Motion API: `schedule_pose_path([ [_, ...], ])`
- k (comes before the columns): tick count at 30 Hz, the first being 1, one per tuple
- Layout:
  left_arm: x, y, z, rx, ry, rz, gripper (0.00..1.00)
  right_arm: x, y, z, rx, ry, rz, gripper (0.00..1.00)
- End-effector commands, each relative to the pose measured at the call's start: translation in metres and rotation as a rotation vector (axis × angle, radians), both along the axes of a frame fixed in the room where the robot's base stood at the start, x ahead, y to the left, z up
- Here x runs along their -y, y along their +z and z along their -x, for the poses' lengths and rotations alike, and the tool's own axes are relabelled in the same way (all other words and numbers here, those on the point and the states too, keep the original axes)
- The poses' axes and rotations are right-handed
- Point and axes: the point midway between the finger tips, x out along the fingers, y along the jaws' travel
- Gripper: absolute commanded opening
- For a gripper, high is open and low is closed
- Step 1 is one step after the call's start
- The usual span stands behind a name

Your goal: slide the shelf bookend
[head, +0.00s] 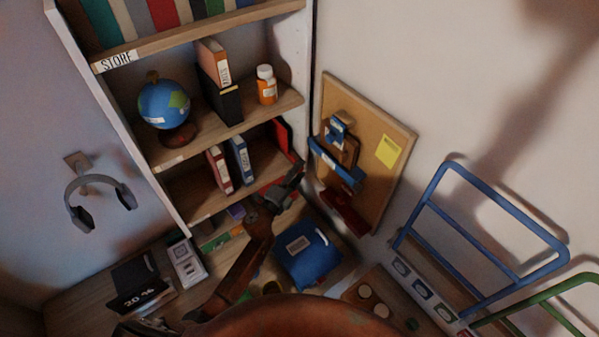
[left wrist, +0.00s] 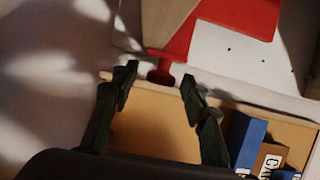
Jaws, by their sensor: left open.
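A red bookend (head: 283,135) stands on the lower shelf (head: 205,205), at its right end by the white side panel. In the left wrist view a broad red part (left wrist: 235,15) lies against a white panel with small holes, and a narrower red tab (left wrist: 161,74) shows beyond and between my fingertips. My left gripper (head: 296,172) is at the right front of the lower shelf, in front of the bookend, and hides part of it. In the left wrist view its fingers (left wrist: 160,84) are apart with nothing clearly held; contact with the tab cannot be told. My right gripper is out of view.
A red book (head: 219,170) and a blue book (head: 239,159) stand left of the bookend. A globe (head: 164,104) and an orange bottle (head: 266,85) are on the shelf above. A corkboard (head: 390,180) hangs to the right. A blue case (head: 305,252) lies below.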

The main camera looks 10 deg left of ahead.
Motion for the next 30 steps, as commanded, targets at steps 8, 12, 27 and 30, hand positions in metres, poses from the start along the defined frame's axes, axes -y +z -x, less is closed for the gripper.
schedule_pose_path([
  [8, -0.001, 0.000, 0.005, 0.000, 0.000, -0.001, 0.41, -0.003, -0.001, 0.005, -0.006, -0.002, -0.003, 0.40],
  [12, -0.008, -0.001, 0.025, -0.001, 0.000, -0.001, 0.41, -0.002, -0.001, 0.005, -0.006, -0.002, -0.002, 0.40],
  [27, -0.034, 0.000, 0.108, -0.001, 0.000, 0.001, 0.41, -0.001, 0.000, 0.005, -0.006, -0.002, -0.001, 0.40],
  [30, -0.036, 0.000, 0.113, 0.000, 0.000, 0.000, 0.41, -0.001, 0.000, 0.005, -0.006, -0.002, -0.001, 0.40],
])
